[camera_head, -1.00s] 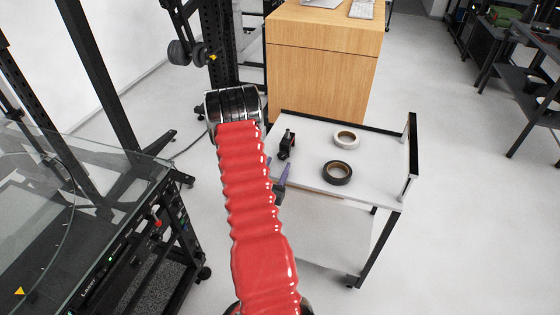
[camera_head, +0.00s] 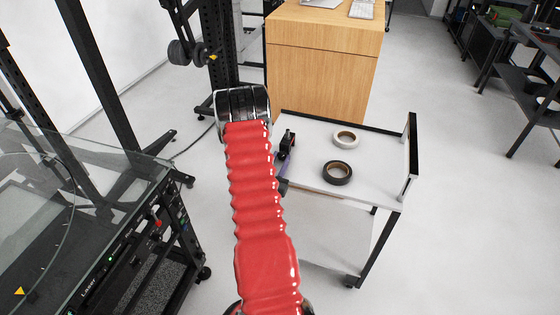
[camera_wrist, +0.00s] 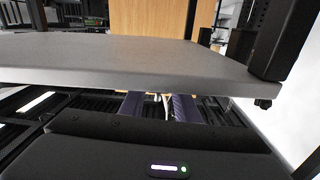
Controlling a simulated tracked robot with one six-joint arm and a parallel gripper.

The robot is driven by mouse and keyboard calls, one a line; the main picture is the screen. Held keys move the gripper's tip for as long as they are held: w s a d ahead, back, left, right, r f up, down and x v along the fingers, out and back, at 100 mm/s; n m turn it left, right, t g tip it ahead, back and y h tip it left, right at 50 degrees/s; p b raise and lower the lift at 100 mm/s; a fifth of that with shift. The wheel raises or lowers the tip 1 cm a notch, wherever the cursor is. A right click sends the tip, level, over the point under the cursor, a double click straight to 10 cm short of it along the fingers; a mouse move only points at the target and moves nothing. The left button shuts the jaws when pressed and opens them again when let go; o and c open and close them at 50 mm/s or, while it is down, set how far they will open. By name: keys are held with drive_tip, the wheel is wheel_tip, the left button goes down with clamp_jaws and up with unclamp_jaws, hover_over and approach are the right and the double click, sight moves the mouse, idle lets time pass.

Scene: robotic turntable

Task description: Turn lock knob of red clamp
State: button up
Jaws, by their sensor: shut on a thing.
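A small, mostly black device (camera_head: 287,141) stands at the left edge of the white cart top in the head view; it is probably the clamp, though little red shows on it. My gripper's purple fingers (camera_wrist: 158,104) reach under the cart top in the wrist view, a short gap apart. My gripper is shut on a small part there, apparently the clamp's lock knob; it is mostly hidden, with only thin pale bits showing between the fingers. In the head view my red-sleeved arm hides most of the gripper.
The white cart top (camera_head: 310,168) carries a white tape roll (camera_head: 345,139) and a dark tape roll (camera_head: 337,173). Its edge (camera_wrist: 120,65) spans the wrist view just above my fingers. A wooden cabinet (camera_head: 322,75) stands behind, and a glass-topped machine (camera_head: 85,215) is at left.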

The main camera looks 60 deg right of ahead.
drive_tip(key=c, duration=0.4)
drive_tip(key=shift+n, duration=1.6)
drive_tip(key=o, duration=1.1)
drive_tip(key=shift+a, duration=0.15)
